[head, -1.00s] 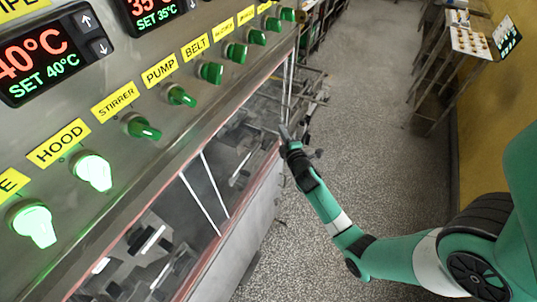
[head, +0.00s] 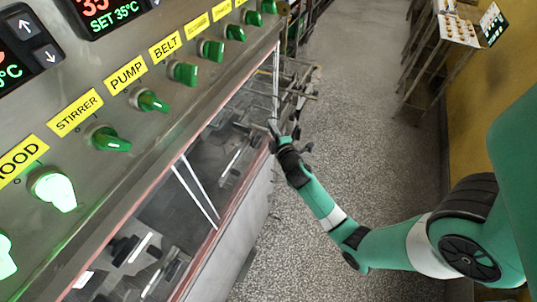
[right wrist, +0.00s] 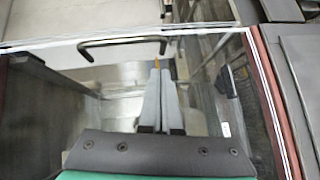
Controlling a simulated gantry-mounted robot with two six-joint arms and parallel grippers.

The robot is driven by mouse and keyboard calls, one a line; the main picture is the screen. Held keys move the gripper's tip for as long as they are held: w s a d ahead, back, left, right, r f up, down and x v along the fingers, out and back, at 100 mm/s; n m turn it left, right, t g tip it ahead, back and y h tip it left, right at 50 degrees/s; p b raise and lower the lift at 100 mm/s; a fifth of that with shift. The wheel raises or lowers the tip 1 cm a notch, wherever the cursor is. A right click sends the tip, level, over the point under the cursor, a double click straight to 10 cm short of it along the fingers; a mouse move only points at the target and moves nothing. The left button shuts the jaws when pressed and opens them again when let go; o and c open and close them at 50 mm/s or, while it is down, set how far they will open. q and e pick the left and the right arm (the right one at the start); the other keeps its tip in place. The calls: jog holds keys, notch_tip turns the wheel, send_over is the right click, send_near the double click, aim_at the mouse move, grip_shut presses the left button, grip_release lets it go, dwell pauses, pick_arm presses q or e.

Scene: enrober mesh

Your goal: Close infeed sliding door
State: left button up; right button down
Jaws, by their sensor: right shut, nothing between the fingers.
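A clear sliding door panel (right wrist: 75,95) with white edges fills much of the right wrist view. A dark bar handle (right wrist: 122,40) runs across near its top edge. My right gripper (right wrist: 156,68) has its two grey fingers together and empty, with the tips just below the right end of the handle in the picture. I cannot tell whether they touch it. In the head view my right gripper (head: 272,128) is beside the far part of the machine's clear side, and the handle is too small to make out. My left gripper is not in view.
The machine's control panel (head: 140,60) with green knobs slants along the left. Metal framework (head: 295,85) stands just past my right gripper. The speckled floor aisle (head: 350,90) is open to the right, with a rack (head: 430,75) by the yellow wall.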

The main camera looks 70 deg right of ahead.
jog(key=a, duration=0.3)
jog(key=shift+s+r, duration=0.15)
jog(key=shift+s, duration=0.15)
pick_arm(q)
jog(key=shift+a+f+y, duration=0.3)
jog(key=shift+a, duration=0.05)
pick_arm(e)
jog(key=v, duration=0.8)
jog(key=shift+s, duration=0.15)
jog(key=shift+r, duration=0.1)
